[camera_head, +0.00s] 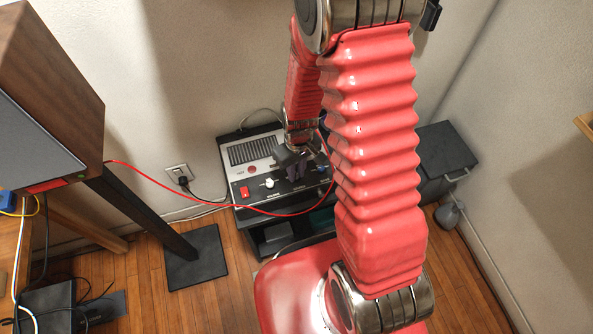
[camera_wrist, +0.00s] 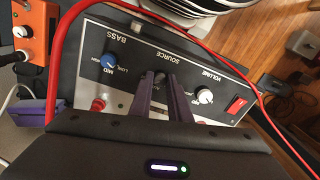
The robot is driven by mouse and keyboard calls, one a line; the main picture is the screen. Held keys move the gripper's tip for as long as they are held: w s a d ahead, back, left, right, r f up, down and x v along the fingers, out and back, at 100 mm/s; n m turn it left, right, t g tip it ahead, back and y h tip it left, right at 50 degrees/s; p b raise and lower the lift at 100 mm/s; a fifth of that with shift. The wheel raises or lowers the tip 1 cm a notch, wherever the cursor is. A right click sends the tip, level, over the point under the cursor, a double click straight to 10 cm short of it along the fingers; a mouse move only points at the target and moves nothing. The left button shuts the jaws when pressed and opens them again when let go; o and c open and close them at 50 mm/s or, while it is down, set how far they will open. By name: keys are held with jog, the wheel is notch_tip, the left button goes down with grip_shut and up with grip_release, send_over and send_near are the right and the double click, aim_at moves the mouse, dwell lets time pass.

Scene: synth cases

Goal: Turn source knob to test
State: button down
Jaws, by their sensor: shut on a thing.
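The amplifier (camera_head: 258,153) stands on a low dark stand near the wall, its control panel facing up toward me. The wrist view shows the panel (camera_wrist: 205,68) upside down, with SOURCE lettering near the middle. My gripper (camera_wrist: 159,84) is shut on the source knob (camera_wrist: 159,77), one dark finger on each side. The knob is mostly hidden between the fingers, and I cannot read its pointer or the position labels. In the head view my gripper (camera_head: 296,168) covers this part of the panel.
The wrist view shows a blue bass knob (camera_wrist: 108,61), a white volume knob (camera_wrist: 205,96) and a red switch (camera_wrist: 237,105) beside the source knob. A red cable (camera_head: 210,198) loops past the amplifier. A speaker (camera_head: 55,110) stands left; a dark cabinet (camera_head: 443,150) stands right.

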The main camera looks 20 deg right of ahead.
aim_at(298, 174)
jog(key=shift+m, duration=1.1)
jog(key=c, duration=1.7)
grip_release()
jog(key=shift+o, duration=0.2)
notch_tip(298, 174, up, 14)
jog(key=shift+d+f, duration=0.15)
jog(key=shift+d, duration=0.1)
